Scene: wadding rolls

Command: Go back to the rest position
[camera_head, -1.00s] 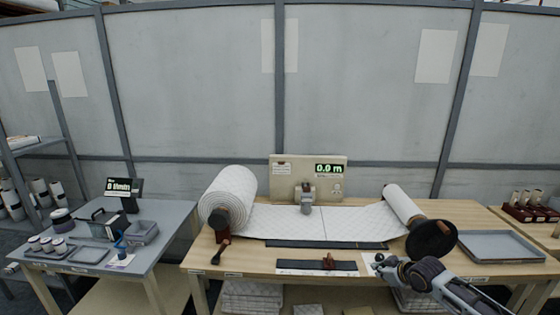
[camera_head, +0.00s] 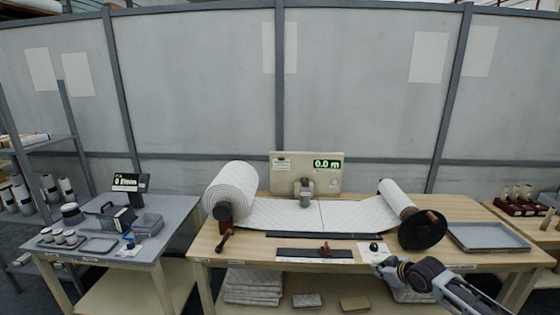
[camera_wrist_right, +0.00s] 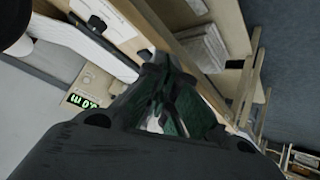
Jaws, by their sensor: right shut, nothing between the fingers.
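My right gripper (camera_head: 383,268) is at the front edge of the wooden table, below the dark disc of the right-hand roll in the head view. It is shut with nothing between its fingers. The right wrist view looks along the gripper (camera_wrist_right: 158,95), with the table's edge and lower shelf beyond it. My left gripper is not in view.
The wooden table (camera_head: 450,262) holds a large white wadding roll (camera_head: 232,188), a smaller roll (camera_head: 394,195) with a dark disc (camera_head: 423,230), and a display (camera_head: 328,163) reading 0.0 m. A grey tray (camera_head: 488,237) is at right. A grey side table (camera_head: 175,222) stands left.

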